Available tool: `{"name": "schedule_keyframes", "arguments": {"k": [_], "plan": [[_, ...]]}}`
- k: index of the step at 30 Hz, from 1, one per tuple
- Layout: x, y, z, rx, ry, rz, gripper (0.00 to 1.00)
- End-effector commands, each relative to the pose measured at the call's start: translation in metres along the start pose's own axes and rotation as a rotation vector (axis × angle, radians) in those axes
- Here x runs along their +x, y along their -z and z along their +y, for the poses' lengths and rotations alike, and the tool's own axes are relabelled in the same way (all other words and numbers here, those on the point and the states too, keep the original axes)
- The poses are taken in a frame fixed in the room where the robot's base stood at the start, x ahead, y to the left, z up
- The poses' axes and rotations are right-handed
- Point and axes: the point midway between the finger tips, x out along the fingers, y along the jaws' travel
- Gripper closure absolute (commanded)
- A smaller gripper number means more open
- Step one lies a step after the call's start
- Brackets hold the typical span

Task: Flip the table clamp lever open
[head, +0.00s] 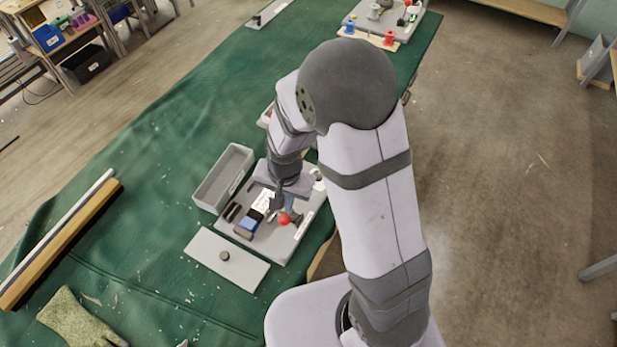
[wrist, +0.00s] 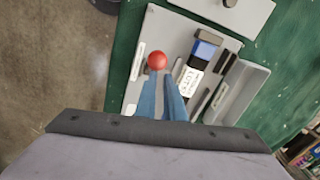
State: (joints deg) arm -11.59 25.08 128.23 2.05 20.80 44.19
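The table clamp's lever shows as a red ball knob (head: 284,218) over the grey clamp plate (head: 275,250); the knob also shows in the wrist view (wrist: 157,60). The lever's arm is mostly hidden. My gripper (head: 288,207) points down at the plate, right beside the knob. In the wrist view its blue fingers (wrist: 161,78) lie close together, with the knob just beyond their tips. I cannot tell whether they touch the lever or hold anything.
A blue block (head: 249,223) and a white printed label (head: 263,201) sit on the plate. An open grey bin (head: 223,178) stands beside it. A light grey panel with a dark knob (head: 226,257) lies in front.

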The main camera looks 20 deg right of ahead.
Motion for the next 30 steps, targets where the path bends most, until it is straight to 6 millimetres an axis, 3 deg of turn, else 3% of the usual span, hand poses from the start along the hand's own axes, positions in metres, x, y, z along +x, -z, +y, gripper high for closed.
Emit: {"name": "schedule_keyframes", "arguments": {"k": [1, 6, 23, 30], "plan": [[0.0094, -0.0217, 0.0100, 0.001, -0.035, -0.044, 1.00], [0.0125, -0.0274, 0.0098, 0.003, -0.036, -0.045, 1.00], [0.0146, -0.0298, 0.0095, 0.004, -0.036, -0.044, 1.00], [0.0084, -0.0211, 0.0079, 0.006, -0.029, -0.039, 1.00]]}}
